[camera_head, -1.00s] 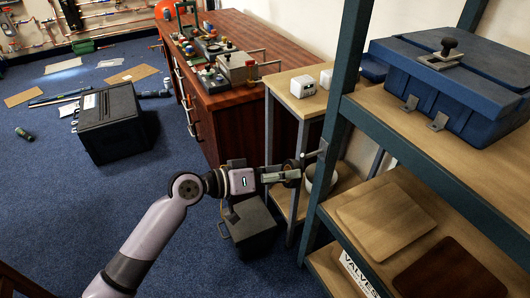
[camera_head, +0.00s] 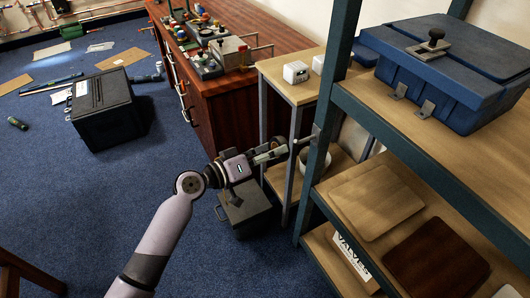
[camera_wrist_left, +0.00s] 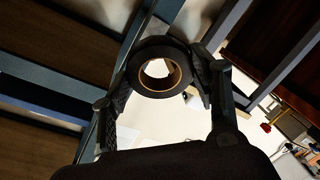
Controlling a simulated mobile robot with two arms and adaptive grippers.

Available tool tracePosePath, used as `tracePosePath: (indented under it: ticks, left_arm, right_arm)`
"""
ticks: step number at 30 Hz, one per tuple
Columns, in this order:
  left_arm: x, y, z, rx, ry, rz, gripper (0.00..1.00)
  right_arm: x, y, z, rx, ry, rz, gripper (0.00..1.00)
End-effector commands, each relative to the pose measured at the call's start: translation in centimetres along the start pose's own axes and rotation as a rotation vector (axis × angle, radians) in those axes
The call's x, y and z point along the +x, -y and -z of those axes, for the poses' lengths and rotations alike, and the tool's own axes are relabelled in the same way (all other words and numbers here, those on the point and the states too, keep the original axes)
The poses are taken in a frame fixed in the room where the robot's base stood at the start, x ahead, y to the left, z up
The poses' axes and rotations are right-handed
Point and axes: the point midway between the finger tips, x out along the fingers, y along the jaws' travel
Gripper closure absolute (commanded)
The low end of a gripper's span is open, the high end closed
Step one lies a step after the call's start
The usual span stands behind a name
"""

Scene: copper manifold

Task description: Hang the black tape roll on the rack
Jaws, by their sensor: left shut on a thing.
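The black tape roll (camera_wrist_left: 160,50) shows in the left wrist view as a dark ring with a brown inner core and an open hole. My left gripper (camera_wrist_left: 162,82) is shut on it, one finger at each side of its rim. In the head view my left gripper (camera_head: 274,152) is held in the air just left of the rack's blue-green post (camera_head: 320,150). The roll looks apart from the peg, but contact is hard to tell. My right gripper is not in view.
The rack's shelves hold a blue case (camera_head: 450,75), a light board (camera_head: 377,202) and a dark brown board (camera_head: 438,262). A small wooden side table (camera_head: 290,88) stands behind the gripper. A dark grey box (camera_head: 245,208) is below it.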

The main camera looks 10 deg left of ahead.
Motion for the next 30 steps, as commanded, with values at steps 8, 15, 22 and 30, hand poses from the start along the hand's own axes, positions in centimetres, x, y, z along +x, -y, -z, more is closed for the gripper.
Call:
tracePosePath:
  ticks: [8, 15, 22, 30]
  left_arm:
    - [1.8, -0.2, -0.1, -0.001, 0.000, -0.002, 0.72]
    - [3.2, -0.4, -0.1, -0.001, 0.000, -0.002, 0.72]
    - [4.6, -0.5, -0.2, 0.000, -0.001, -0.002, 0.72]
    - [6.2, -0.7, -0.3, -0.001, -0.001, -0.001, 0.72]
  right_arm:
    - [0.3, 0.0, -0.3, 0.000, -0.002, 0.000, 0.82]
    - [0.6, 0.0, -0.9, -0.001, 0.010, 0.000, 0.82]
    - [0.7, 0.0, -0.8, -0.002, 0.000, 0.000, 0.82]
    - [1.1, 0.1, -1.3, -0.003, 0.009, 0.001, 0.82]
